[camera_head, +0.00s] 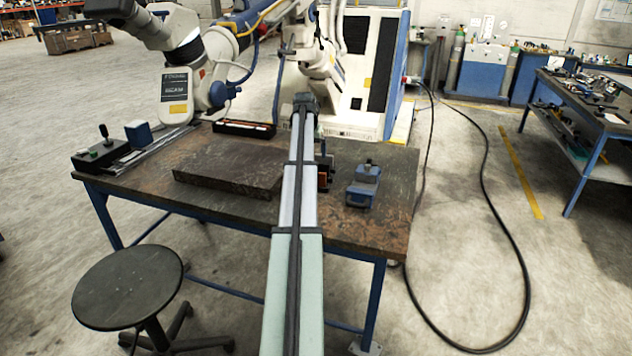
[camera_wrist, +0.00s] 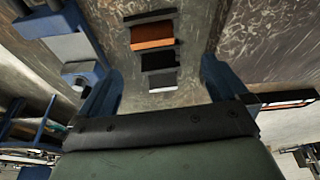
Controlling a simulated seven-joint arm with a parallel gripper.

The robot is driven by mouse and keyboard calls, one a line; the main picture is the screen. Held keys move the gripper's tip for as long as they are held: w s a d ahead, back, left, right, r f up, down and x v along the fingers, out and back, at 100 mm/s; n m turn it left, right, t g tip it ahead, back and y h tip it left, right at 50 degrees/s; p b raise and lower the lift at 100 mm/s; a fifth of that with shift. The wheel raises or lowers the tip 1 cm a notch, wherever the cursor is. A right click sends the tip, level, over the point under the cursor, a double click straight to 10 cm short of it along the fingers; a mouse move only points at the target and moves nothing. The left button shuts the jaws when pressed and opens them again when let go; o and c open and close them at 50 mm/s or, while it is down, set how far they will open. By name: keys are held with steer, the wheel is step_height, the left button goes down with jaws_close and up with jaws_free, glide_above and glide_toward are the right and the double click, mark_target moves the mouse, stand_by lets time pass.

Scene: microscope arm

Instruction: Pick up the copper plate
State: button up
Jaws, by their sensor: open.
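The copper plate (camera_wrist: 152,35) shows in the wrist view as an orange-brown face with dark strips along its edges, at the upper middle. In the head view a small orange part of it (camera_head: 323,181) shows at the right edge of my arm, which hides the rest. My gripper (camera_wrist: 162,70) is open, with its blue fingers apart on either side of the lower middle of the wrist view. Nothing is held between them. The copper plate appears beyond the fingertips. In the head view the fingers are mostly hidden by the arm.
A silver-grey plate (camera_wrist: 162,80) with a dark strip lies just below the copper one in the wrist view. A thick dark slab (camera_head: 225,165) lies on the table (camera_head: 370,235) left of my arm. A blue vise-like fixture (camera_head: 362,186) stands to the right. A control box (camera_head: 100,153) sits far left.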

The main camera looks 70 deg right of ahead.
steer(key=shift+s+x, duration=0.25)
steer(key=shift+x, duration=1.95)
steer(key=shift+s+x, duration=0.25)
steer(key=shift+x, duration=2)
steer(key=shift+s+x, duration=0.25)
steer(key=shift+x, duration=1.95)
steer(key=shift+d, duration=0.15)
steer(key=shift+c, duration=0.3)
steer(key=c, duration=1.4)
